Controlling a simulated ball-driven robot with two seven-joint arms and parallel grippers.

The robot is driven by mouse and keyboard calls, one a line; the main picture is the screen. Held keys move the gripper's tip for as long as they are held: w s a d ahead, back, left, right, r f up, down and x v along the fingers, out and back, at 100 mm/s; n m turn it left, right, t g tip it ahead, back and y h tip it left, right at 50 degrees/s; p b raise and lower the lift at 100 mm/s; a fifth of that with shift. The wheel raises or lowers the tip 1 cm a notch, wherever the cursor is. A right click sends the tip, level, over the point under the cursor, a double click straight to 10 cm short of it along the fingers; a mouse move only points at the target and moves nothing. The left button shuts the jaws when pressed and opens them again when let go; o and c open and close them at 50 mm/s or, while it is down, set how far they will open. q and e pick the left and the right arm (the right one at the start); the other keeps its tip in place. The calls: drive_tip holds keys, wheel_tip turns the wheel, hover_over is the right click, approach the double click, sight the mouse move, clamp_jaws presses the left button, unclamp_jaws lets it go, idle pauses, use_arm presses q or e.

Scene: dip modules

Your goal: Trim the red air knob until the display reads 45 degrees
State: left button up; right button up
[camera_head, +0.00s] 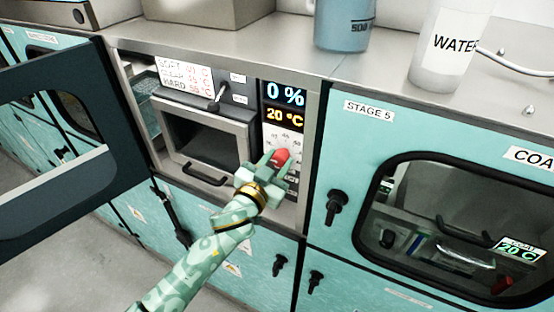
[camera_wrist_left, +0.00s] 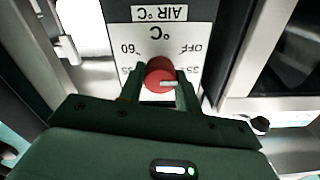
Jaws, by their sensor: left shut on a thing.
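The red air knob (camera_head: 280,157) sits on the white dial panel under the display. In the left wrist view the red knob (camera_wrist_left: 160,74) has a pale pointer mark on its right side, near the OFF and 35 marks. The display (camera_head: 286,117) reads 20 °C in orange, with 0 % in blue above it. My left gripper (camera_head: 271,164) is at the knob, with its fingers (camera_wrist_left: 160,91) on both sides of it, shut on it. The gripper hides part of the dial scale in the head view. My right gripper is not in view.
An open dark door (camera_head: 125,110) stands to the left. A drawer-like chamber with a black handle (camera_head: 200,174) is left of the panel. A blue jug (camera_head: 345,25) and a WATER bottle (camera_head: 450,45) stand on the counter. The STAGE 5 door (camera_head: 355,135) is shut at right.

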use_arm(q)
drive_tip(key=m, duration=0.4)
drive_tip(key=shift+m+p, duration=0.3)
drive_tip(key=m, duration=0.4)
drive_tip(key=shift+m, duration=0.3)
drive_tip(key=m, duration=0.4)
drive_tip(key=shift+p, duration=0.35)
drive_tip(key=shift+f+m, duration=0.1)
drive_tip(key=shift+m, duration=2.3)
drive_tip(key=o, duration=1)
drive_tip(key=shift+c, duration=0.2)
